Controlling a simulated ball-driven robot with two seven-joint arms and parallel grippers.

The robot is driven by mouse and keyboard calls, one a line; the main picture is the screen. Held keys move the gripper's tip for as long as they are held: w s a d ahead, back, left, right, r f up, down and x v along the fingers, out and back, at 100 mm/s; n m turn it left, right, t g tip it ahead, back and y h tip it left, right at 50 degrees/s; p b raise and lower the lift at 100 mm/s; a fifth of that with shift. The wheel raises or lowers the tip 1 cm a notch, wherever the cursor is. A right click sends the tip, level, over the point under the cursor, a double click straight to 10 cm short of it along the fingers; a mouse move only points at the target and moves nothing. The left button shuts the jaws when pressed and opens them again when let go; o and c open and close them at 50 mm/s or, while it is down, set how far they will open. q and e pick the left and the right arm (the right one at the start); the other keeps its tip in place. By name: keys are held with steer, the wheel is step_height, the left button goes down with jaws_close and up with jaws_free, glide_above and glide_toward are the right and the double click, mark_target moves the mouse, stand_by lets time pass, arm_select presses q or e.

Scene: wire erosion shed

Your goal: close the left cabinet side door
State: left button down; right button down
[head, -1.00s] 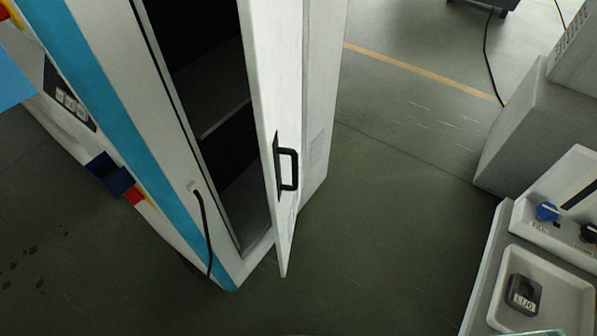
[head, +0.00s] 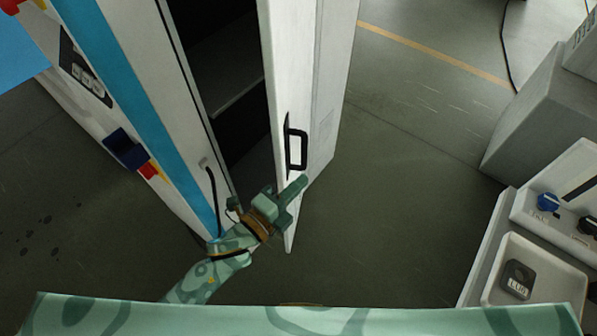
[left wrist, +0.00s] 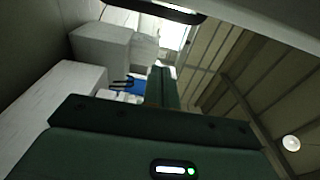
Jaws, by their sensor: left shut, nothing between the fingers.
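The left cabinet side door (head: 291,80) is a tall white panel that stands open, seen nearly edge-on in the head view. A black bar handle (head: 303,150) is on its outer face. The cabinet's dark inside (head: 222,60) with a shelf shows to its left. My left gripper (head: 299,186) is shut and empty, just below the handle, in front of the door's lower part. I cannot tell whether it touches the door. In the left wrist view my shut fingers (left wrist: 162,88) point away, and a black bar, likely the handle, crosses the top. My right gripper is not in view.
The white machine body with a blue stripe (head: 128,90) is left of the opening, with a black cable (head: 213,200) hanging there. A grey-white bench (head: 545,215) with knobs and a tray stands at right. Green floor between door and bench is clear.

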mark_target(306, 156)
arm_select(q)
steer(key=x, duration=0.9)
steer(key=a, duration=0.2)
steer(key=w+a, duration=0.1)
steer(key=a, duration=0.1)
steer(key=shift+w, duration=0.15)
